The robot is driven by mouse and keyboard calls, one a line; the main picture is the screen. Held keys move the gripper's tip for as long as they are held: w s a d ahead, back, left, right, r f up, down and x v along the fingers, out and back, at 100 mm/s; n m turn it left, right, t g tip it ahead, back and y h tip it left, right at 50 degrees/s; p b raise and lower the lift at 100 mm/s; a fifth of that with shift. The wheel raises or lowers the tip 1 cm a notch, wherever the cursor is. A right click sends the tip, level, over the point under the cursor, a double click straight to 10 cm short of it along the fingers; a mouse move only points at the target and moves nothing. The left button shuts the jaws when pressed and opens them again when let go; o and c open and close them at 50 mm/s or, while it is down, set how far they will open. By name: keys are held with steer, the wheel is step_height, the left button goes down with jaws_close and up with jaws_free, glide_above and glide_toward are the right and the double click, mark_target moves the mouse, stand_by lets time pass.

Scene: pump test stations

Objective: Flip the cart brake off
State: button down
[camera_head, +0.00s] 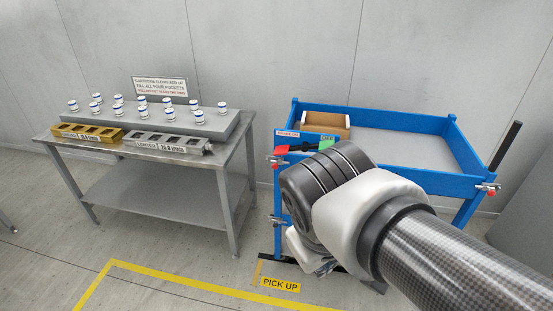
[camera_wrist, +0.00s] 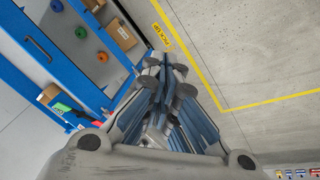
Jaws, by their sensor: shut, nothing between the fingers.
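The blue cart (camera_head: 415,180) stands against the back wall, right of the metal table. On its front left edge is a black lever-like part (camera_head: 302,148), between a red patch (camera_head: 281,150) and a green patch (camera_head: 326,144). I take this to be the brake; my arm hides part of this area, and the lever's setting is unclear. The wrist view also shows the green patch (camera_wrist: 62,107) and the red patch (camera_wrist: 68,127) at the left. My gripper (camera_wrist: 166,66) is shut and empty, apart from the cart's side and pointing at the floor side.
An open cardboard box (camera_head: 326,124) sits in the cart's top tray. Coloured rings, such as a green one (camera_wrist: 81,32), lie lower in the cart. A metal table (camera_head: 150,165) holds fixture blocks and several white-blue caps. Yellow tape (camera_head: 190,280) marks clear floor.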

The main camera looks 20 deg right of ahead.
steer(key=w+d+r+n+g+h+p, duration=0.1)
steer(key=w+d+n+g+h, duration=0.15)
steer(key=w+d, duration=0.2)
steer(key=w+d+r+n+g+h, duration=0.1)
steer(key=w+d+h, duration=0.2)
steer(key=d, duration=0.3)
steer(key=w+d+f+n+t+h+p, duration=0.15)
steer(key=w+d+n+h, duration=0.35)
steer(key=w, duration=0.6)
steer(key=w+d+f+n+t+h+p, duration=0.1)
steer(key=w+d+f+n+t+h, duration=0.1)
steer(key=w+d+n+h, duration=0.65)
steer(key=w+a+f+n+t+y+p, duration=0.1)
steer(key=w+a+f+n+t+y, duration=0.15)
steer(key=w+f, duration=0.3)
steer(key=w+a+f+n+t+y, duration=0.1)
steer(key=w+f+n+t+y, duration=0.1)
steer(key=w+f+t, duration=0.35)
steer(key=w+a+f+n+t+y, duration=0.2)
steer(key=a+f+n+t+y, duration=0.1)
steer(key=f, duration=0.4)
steer(key=w+a+f+n+t+y+p, duration=0.1)
steer(key=w+a+f+n+t+y, duration=0.1)
steer(key=a+f+n, duration=0.4)
steer(key=shift+w+f+n+t+y, duration=0.2)
steer(key=shift+f+n+t+y, duration=0.35)
steer(key=shift+f+t+y, duration=0.35)
